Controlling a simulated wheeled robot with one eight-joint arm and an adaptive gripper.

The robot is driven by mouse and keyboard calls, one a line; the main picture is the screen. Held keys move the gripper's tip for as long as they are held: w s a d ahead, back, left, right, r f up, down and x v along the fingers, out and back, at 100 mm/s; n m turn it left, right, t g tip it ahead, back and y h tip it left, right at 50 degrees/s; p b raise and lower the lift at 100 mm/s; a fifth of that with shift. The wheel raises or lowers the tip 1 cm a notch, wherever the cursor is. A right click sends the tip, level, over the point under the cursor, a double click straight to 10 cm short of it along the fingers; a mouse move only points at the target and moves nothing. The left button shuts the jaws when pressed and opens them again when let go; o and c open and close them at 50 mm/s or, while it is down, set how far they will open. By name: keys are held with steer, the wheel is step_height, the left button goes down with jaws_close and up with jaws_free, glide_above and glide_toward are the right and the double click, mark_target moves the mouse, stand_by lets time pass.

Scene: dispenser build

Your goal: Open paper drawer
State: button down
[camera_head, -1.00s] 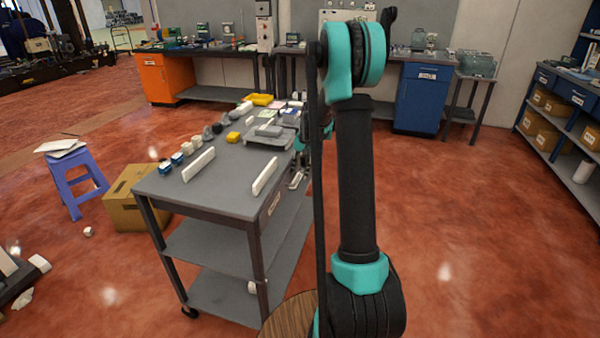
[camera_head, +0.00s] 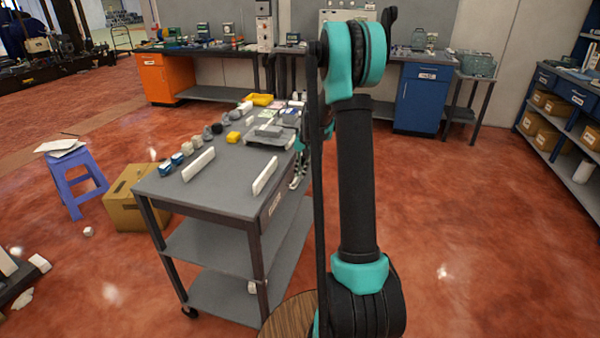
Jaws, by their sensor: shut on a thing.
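The grey workbench cart (camera_head: 215,178) stands left of my arm. A drawer front (camera_head: 271,207) with a pale label lies under its top, on the side facing right. Its edge seems to stand slightly out from the cart, but its inside is not visible. My gripper (camera_head: 298,178) is at the far end of this drawer side, partly hidden behind my arm. It is shut at the drawer's edge or handle; the contact itself is too small and covered to see clearly.
The red floor on the right is clear.

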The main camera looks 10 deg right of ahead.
steer(key=s+d, duration=0.6)
steer(key=d, duration=0.5)
steer(key=s+d, duration=0.6)
steer(key=d, duration=0.5)
steer(key=shift+s, duration=0.4)
steer(key=shift+d, duration=0.1)
steer(key=c, duration=1.6)
jaws_free()
steer(key=r, duration=0.4)
steer(key=d+r, duration=0.1)
steer(key=r, duration=0.3)
steer(key=s+d+r, duration=0.1)
steer(key=r, duration=0.2)
steer(key=shift+r, duration=0.4)
steer(key=shift+s, duration=0.1)
